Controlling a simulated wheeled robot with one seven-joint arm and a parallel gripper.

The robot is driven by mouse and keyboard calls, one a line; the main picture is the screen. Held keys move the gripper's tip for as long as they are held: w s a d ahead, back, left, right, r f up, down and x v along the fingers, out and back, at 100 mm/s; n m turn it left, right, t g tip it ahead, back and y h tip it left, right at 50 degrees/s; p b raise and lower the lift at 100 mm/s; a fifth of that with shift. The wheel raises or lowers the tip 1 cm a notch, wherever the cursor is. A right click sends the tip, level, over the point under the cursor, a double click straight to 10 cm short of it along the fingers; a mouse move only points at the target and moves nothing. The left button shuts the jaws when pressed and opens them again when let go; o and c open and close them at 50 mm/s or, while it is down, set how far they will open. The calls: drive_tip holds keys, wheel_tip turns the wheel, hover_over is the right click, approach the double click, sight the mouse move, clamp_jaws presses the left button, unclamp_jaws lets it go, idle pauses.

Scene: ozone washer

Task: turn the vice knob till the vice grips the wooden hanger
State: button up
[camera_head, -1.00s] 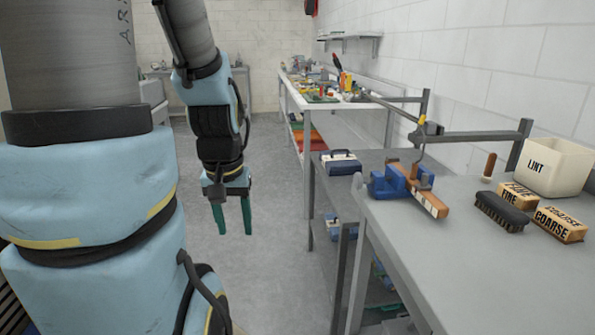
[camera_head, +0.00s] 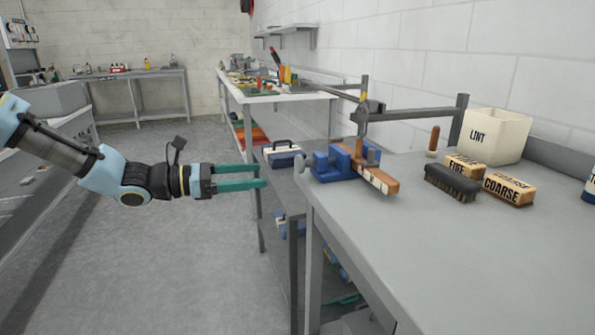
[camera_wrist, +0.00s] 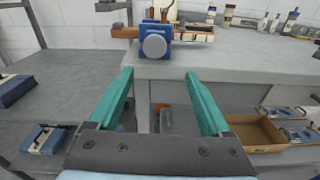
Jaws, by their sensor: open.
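The blue vice (camera_head: 332,164) stands at the near-left corner of the grey bench. Its round grey knob (camera_head: 301,163) faces left, toward my gripper. I cannot tell how closely the jaws meet the wood. My gripper (camera_head: 264,178) is open and empty, with long green fingers pointing right at the vice, apart from it. In the wrist view the knob (camera_wrist: 153,46) is ahead, above and between the fingertips (camera_wrist: 158,72); the vice body (camera_wrist: 158,28) shows behind it.
On the bench (camera_head: 440,235) stand a white LINT bin (camera_head: 495,136), a dark brush (camera_head: 452,184) and the FINE and COARSE blocks (camera_head: 509,188). A grey rail (camera_head: 410,114) runs behind the vice. A blue case (camera_head: 283,154) sits on the lower surface to the left.

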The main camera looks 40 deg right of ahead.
sight(296, 163)
drive_tip(key=shift+n+h, duration=0.4)
drive_tip(key=x, duration=0.7)
drive_tip(key=w+r+x, duration=0.1)
drive_tip(key=x, duration=0.3)
drive_tip(key=shift+s+d, duration=0.15)
drive_tip(key=shift+d, duration=0.2)
clamp_jaws()
